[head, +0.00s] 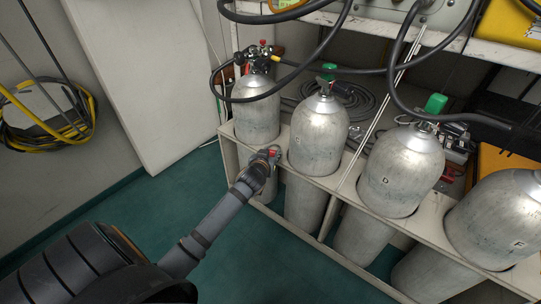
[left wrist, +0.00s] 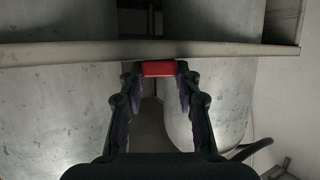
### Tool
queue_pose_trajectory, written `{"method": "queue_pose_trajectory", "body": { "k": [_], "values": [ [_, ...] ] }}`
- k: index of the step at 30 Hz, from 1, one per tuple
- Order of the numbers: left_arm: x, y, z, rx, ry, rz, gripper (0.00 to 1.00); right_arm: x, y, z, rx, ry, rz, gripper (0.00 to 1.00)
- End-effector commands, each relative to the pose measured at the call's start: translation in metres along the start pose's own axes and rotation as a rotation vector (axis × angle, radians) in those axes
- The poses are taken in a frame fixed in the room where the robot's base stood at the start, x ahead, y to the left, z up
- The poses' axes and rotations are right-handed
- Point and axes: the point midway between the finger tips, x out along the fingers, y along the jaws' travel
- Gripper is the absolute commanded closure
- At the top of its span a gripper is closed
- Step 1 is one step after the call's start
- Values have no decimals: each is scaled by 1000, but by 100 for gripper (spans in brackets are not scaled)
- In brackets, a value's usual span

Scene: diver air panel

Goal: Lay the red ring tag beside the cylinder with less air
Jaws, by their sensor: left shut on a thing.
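My left gripper (head: 268,157) is shut on the red ring tag (head: 273,152), near the rack's front rail between the two leftmost cylinders. In the left wrist view the red tag (left wrist: 158,68) sits between the fingertips (left wrist: 157,72), with only its red edge showing. The leftmost cylinder (head: 256,108) has a regulator and black hose on top. Cylinder D (head: 402,172) and cylinder F (head: 498,222) stand farther right. A gauge (head: 285,5) shows at the top edge, partly cut off and unreadable. My right gripper is out of view.
The pale rack rail (head: 345,192) runs along the cylinders' fronts; it crosses the left wrist view (left wrist: 60,53) just beyond the tag. Black hoses (head: 345,70) loop above the cylinders. A pale wall panel (head: 140,80) stands left. The green floor (head: 130,210) is clear.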

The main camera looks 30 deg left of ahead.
Motion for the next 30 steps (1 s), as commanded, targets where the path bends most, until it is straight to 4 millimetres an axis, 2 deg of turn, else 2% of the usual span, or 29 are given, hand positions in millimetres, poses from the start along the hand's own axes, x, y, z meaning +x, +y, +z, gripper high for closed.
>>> {"method": "queue_pose_trajectory", "body": {
  "k": [1,6,16,20,28,30],
  "values": [
    [0,0,2,0,-1,0,66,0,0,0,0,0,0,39],
    [0,0,1,0,-1,0,44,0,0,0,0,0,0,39],
    [-2,0,-3,0,1,0,44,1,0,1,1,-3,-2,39],
    [-24,0,-5,3,-2,0,44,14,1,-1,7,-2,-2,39],
    [-94,0,-6,2,-3,0,44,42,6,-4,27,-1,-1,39],
    [-103,0,-3,0,-2,0,44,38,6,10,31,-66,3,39]
  ]
}}
